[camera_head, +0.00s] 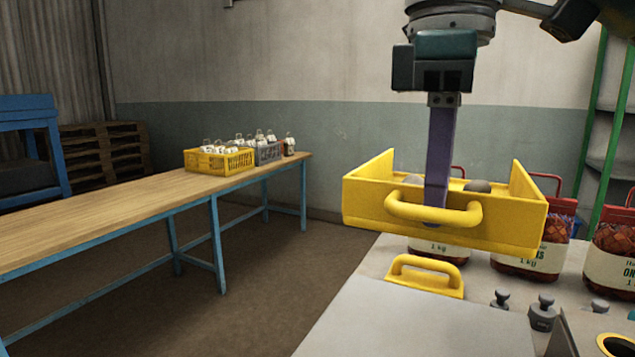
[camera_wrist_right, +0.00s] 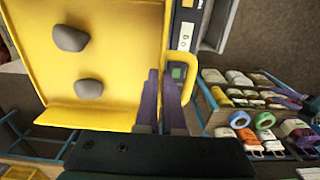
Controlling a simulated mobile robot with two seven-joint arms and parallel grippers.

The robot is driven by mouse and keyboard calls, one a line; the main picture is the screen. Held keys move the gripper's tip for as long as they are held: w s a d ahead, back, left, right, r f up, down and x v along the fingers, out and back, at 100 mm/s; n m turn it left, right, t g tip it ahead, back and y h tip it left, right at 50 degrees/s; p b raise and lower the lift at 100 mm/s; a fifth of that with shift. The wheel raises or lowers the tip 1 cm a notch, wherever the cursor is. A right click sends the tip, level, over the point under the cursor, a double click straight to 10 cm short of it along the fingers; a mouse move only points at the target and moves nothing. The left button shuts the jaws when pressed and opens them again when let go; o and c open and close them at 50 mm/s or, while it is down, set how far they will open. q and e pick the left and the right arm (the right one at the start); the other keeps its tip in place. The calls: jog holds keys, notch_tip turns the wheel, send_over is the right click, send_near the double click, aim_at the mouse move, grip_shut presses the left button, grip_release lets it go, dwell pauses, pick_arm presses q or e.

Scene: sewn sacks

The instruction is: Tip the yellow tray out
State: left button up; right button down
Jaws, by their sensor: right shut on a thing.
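The yellow tray (camera_head: 380,225) hangs in the air above the grey worktop, roughly level in the head view. My right gripper (camera_head: 436,203) comes down from above and is shut on the tray's yellow handle. The wrist view shows the inside of the tray (camera_wrist_right: 115,55) and the purple fingers of my right gripper (camera_wrist_right: 165,85) at the handle. Two grey lumps, one higher (camera_wrist_right: 71,38) and one lower (camera_wrist_right: 89,88), lie apart on the tray floor. In the head view the tray's near wall partly hides them.
The grey worktop (camera_head: 410,325) bears a yellow handle (camera_head: 425,277), several small dark weights (camera_head: 541,313) and filled net sacks (camera_head: 525,262) behind and below the tray. A long wooden bench (camera_head: 120,205) stands at left with a yellow crate (camera_head: 218,161). Floor between is clear.

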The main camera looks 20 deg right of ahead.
dwell(0.3)
jog(key=shift+r+t+h+p, duration=0.3)
jog(key=shift+r+p, duration=0.25)
jog(key=shift+p, duration=0.45)
jog(key=shift+r+h+p, duration=0.1)
jog(key=shift+h+p, duration=0.2)
jog(key=shift+p, duration=0.1)
